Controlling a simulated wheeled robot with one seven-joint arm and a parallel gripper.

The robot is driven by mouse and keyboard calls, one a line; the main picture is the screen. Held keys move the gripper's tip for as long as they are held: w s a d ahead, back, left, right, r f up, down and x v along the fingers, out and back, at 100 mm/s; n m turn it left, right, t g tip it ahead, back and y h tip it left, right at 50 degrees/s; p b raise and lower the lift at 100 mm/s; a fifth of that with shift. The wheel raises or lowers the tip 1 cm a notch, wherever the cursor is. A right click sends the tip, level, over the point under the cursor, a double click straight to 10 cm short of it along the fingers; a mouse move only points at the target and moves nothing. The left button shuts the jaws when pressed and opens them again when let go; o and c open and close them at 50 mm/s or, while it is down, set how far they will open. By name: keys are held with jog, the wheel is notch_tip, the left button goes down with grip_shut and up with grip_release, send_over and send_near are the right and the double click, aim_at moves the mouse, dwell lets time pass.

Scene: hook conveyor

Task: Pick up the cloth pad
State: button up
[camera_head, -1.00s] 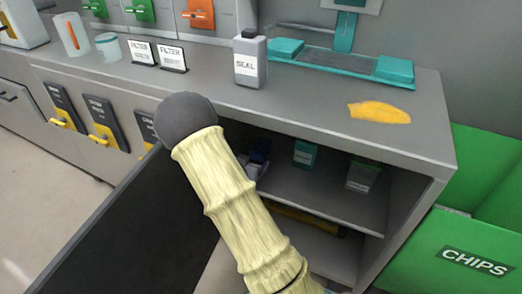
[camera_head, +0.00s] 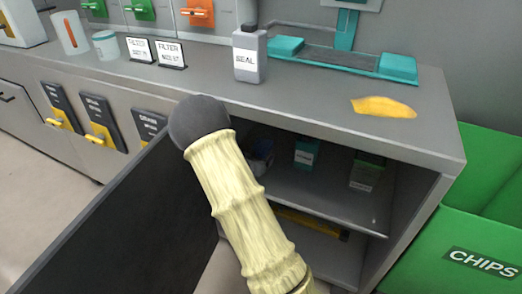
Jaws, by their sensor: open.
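The cloth pad appears to be the flat yellow-orange piece (camera_head: 384,107) lying on the grey counter top (camera_head: 310,112) near its right end. It lies flat and nothing covers it. My arm, in a cream ribbed sleeve with a dark round joint, crosses the middle of the view, left of the pad and in front of the cabinet. My gripper's fingers do not show in this view, and nothing of mine touches the pad.
A grey SEAL bottle (camera_head: 249,54) and a teal-ended fixture (camera_head: 340,62) stand behind and left of the pad. Below, a dark cabinet door (camera_head: 125,225) hangs open before shelves with small boxes. A green CHIPS bin (camera_head: 470,255) stands at the right.

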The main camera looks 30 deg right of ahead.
aim_at(256, 147)
jog(key=c, duration=1.1)
jog(key=shift+r+p, duration=0.45)
jog(key=shift+r, duration=0.1)
notch_tip(256, 147, up, 3)
jog(key=shift+r+p, duration=0.15)
jog(key=shift+p, duration=1.1)
jog(key=s+a+p, duration=0.1)
jog(key=s+a, duration=0.3)
jog(key=s+a+p, duration=0.2)
jog(key=s+a, duration=0.2)
jog(key=s+a+f+p, duration=0.1)
jog(key=s+a, duration=0.3)
jog(key=a, duration=0.1)
jog(key=shift+s+a, duration=0.1)
jog(key=shift+s, duration=0.1)
